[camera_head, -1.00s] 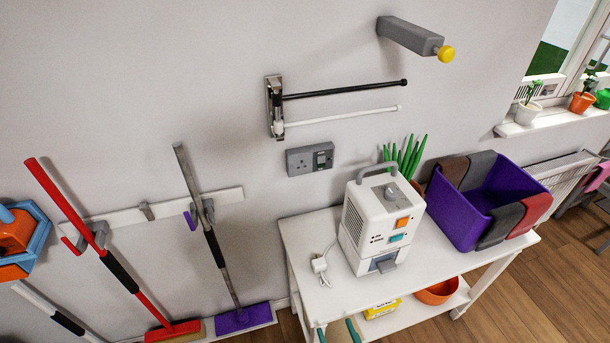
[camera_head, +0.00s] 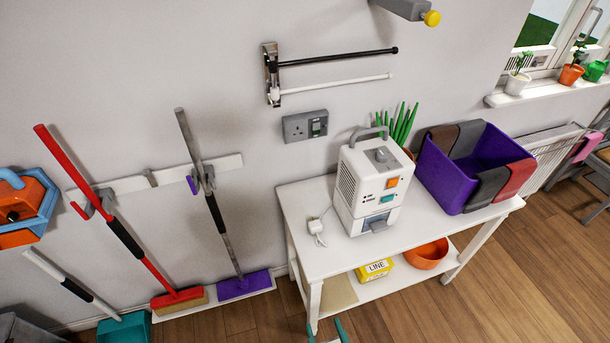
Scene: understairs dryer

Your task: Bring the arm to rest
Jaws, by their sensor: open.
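My gripper (camera_head: 325,327) shows only as two teal fingertips at the bottom edge of the head view. The tips are apart, with nothing seen between them; the rest of the gripper and my arm are out of view. In the picture, the tips are below the white table, against the wood floor, near the table's front left leg. I cannot tell how far they are from the table.
A white table (camera_head: 312,262) bears a white dryer unit (camera_head: 350,185) and a purple bin (camera_head: 447,185) with cloths over its rim. An orange bowl (camera_head: 427,252) and yellow box (camera_head: 374,270) sit below. Brooms hang left. Floor (camera_head: 530,270) at right is clear.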

